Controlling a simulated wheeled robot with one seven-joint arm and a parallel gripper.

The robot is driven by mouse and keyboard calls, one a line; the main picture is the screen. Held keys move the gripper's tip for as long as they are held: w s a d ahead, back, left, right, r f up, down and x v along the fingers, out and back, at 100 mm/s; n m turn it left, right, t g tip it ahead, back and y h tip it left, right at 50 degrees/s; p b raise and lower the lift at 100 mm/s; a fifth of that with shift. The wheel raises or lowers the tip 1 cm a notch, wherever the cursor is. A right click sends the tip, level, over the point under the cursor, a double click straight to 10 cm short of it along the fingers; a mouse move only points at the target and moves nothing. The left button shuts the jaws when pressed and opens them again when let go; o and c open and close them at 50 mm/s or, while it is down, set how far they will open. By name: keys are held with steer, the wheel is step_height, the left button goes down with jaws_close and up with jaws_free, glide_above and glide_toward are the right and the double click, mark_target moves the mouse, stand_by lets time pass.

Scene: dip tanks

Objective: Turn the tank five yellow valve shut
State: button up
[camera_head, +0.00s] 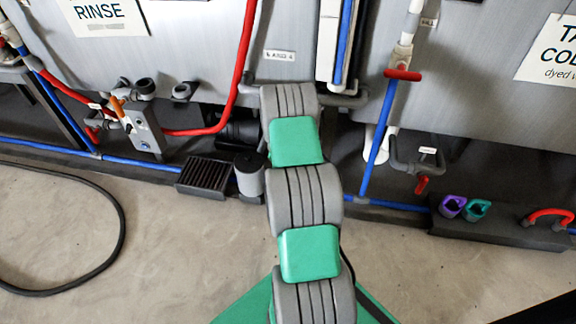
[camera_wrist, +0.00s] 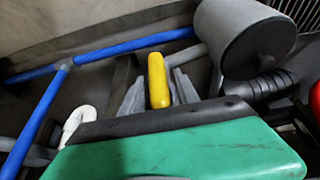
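The yellow valve handle (camera_wrist: 158,80) shows in the wrist view as an upright, rounded bar near the middle. My gripper (camera_wrist: 160,88) has one grey finger on each side of it, with the handle between them. The fingers look parted, with a narrow gap beside the handle; firm contact cannot be made out. The handle's lower end is hidden behind my green and black wrist housing. In the head view, my arm hides my gripper, and I cannot see the yellow handle there.
In the wrist view, a grey cylinder (camera_wrist: 240,45) stands close to the right, and blue pipes (camera_wrist: 130,46) run at left. The head view shows grey tanks (camera_head: 190,45), a red-handled valve (camera_head: 402,75), a dark grate (camera_head: 206,177) and clear floor (camera_head: 190,240) in front.

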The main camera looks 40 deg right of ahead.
jaws_close()
steer(key=shift+t, duration=0.3)
stand_by(0.4)
steer(key=t+y+b, duration=0.1)
steer(key=m+t+y, duration=0.1)
steer(key=t, duration=0.1)
steer(key=shift+s+d+f+y+b, duration=0.15)
steer(key=shift+f+y+b, duration=0.05)
steer(key=shift+y+b, duration=0.15)
steer(key=t+y+b, duration=0.1)
steer(key=t+b, duration=0.1)
steer(key=m+t+y+b, duration=0.1)
steer(key=t+b, duration=0.1)
steer(key=shift+f+y+b, duration=0.2)
steer(key=shift+y+b, duration=0.05)
steer(key=shift+b, duration=0.1)
steer(key=shift+r+m+t+y+b, duration=0.1)
steer(key=shift+m+t+y+b, duration=0.5)
steer(key=shift+t, duration=0.6)
steer(key=shift+r+m+t+y, duration=0.1)
steer(key=shift+m+t+y, duration=0.45)
steer(key=shift+t, duration=1.05)
steer(key=shift+y, duration=0.25)
